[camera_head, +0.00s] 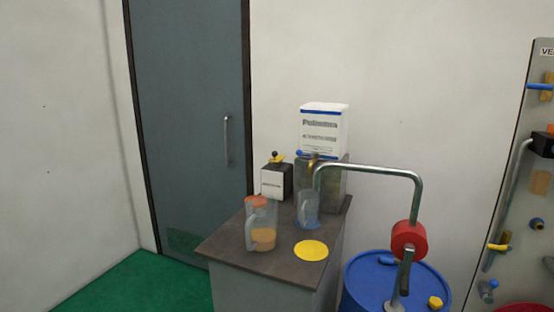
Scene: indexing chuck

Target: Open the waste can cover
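I cannot pick out a waste can cover for certain in the head view. A red rounded edge (524,308) shows at the bottom right corner, mostly cut off by the frame. I cannot tell what it belongs to. A blue drum (360,270) stands at the bottom, right of the cabinet, with a yellow cap (435,302) on its top. Neither of my grippers is in view.
A grey cabinet (225,245) bears a clear jug (252,232) with orange contents, a yellow disc (311,250), a clear vessel (308,207) and boxes. A bent metal pipe (375,169) with a red pump body (409,240) rises from the drum. A panel (515,220) stands right.

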